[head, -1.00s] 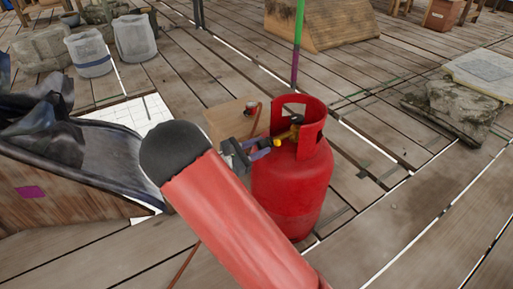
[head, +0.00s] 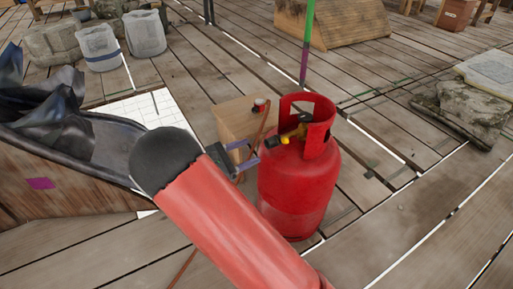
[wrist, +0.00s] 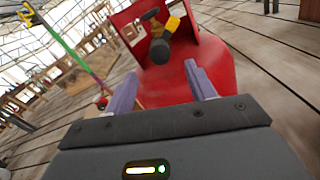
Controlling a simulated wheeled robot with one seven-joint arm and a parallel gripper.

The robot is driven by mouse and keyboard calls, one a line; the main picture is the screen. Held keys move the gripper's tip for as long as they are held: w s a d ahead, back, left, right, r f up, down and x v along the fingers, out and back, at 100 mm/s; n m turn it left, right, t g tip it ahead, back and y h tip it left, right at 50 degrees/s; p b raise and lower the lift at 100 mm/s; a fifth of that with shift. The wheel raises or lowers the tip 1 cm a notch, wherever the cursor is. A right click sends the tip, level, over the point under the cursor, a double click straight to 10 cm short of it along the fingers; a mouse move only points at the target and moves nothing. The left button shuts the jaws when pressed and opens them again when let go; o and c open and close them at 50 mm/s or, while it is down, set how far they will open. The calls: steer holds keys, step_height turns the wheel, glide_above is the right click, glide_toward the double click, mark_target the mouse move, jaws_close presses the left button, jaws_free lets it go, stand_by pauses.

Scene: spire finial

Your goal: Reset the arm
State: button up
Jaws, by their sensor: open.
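My gripper (head: 246,157) shows in the head view just left of the red gas cylinder's collar, past the end of my red arm. In the wrist view its two purple fingers (wrist: 160,92) are apart with nothing held between them. The red gas cylinder (head: 297,190) stands upright on the planks. Its collar surrounds a valve with a yellow part (head: 294,134). In the wrist view the cylinder (wrist: 215,62) lies just beyond the fingers, with the black and yellow valve (wrist: 160,45) ahead of them. I cannot tell whether a finger touches the cylinder.
A wooden box (head: 235,120) with a small red-topped item stands behind my gripper, and a hose runs beside it. A dark-lined wooden trough (head: 75,185) is at left. Two buckets (head: 144,34) stand at the back left.

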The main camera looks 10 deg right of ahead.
steer(key=shift+s+a, duration=0.1)
steer(key=shift+a, duration=0.2)
steer(key=s+d+r+m+g+y+p, duration=0.2)
steer(key=s+d+r+m+g+y, duration=0.4)
steer(key=s+d+r+m+y, duration=0.45)
steer(key=s+a+r+m+t+y+p, duration=0.1)
steer(key=s+a+r+m+t+y, duration=0.1)
steer(key=s, duration=0.6)
steer(key=s+a+r+m+t+y+p, duration=0.1)
steer(key=s+r+m+t+y, duration=0.3)
steer(key=s, duration=0.4)
steer(key=shift+s+a+r+m+y, duration=0.2)
steer(key=shift+a+r+m+y, duration=0.25)
steer(key=shift+r+m, duration=0.55)
